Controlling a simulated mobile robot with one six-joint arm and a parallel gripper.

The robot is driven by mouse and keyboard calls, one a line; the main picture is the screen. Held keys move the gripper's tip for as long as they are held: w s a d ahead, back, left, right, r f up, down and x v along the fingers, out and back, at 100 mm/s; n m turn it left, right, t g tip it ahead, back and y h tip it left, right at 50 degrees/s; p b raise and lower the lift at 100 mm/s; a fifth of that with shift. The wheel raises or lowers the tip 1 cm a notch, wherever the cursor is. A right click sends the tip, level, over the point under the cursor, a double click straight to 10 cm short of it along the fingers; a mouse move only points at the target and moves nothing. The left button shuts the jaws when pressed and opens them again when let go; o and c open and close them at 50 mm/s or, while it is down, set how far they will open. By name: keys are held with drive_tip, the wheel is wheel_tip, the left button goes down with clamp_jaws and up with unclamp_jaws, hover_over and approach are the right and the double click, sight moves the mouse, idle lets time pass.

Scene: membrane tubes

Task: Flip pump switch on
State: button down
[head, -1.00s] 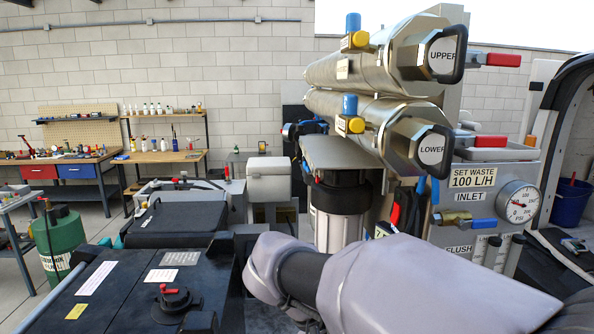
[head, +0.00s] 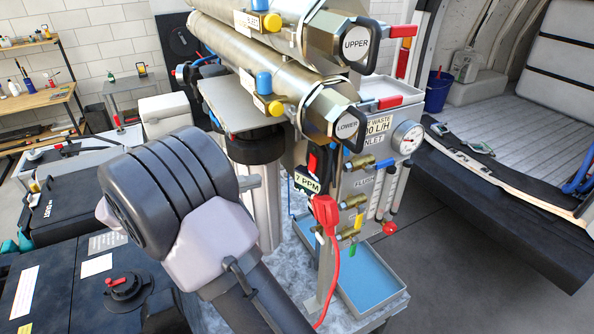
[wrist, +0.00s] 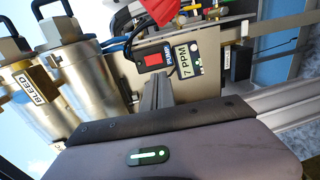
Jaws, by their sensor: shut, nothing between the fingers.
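The pump switch (wrist: 152,60) is a red rocker in a black housing marked PUMP, seen in the wrist view just beyond my fingertips. In the head view the black housing (head: 313,163) hangs on the panel below the LOWER tube. My gripper (wrist: 160,82) is shut and empty, its fingers pointing at the lower part of the switch housing. I cannot tell whether the tips touch it. The rocker's position is too small to read. A 7 PPM meter (wrist: 189,60) sits right beside the switch.
The UPPER (head: 350,42) and LOWER (head: 340,122) membrane tubes lie above the switch. A red plug and cable (head: 326,213) hang below it. Brass valves (head: 355,200) and a pressure gauge (head: 407,137) are to the right. Blue trays (head: 370,285) lie underneath.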

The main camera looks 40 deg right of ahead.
sight(311, 171)
drive_tip(key=p+x, duration=0.1)
drive_tip(key=x, duration=1)
drive_tip(key=shift+s+d, duration=0.1)
drive_tip(key=shift+d, duration=0.2)
drive_tip(key=shift+s+d+f, duration=0.1)
drive_tip(key=shift+d, duration=0.35)
drive_tip(key=shift+a, duration=0.1)
drive_tip(key=shift+f, duration=0.15)
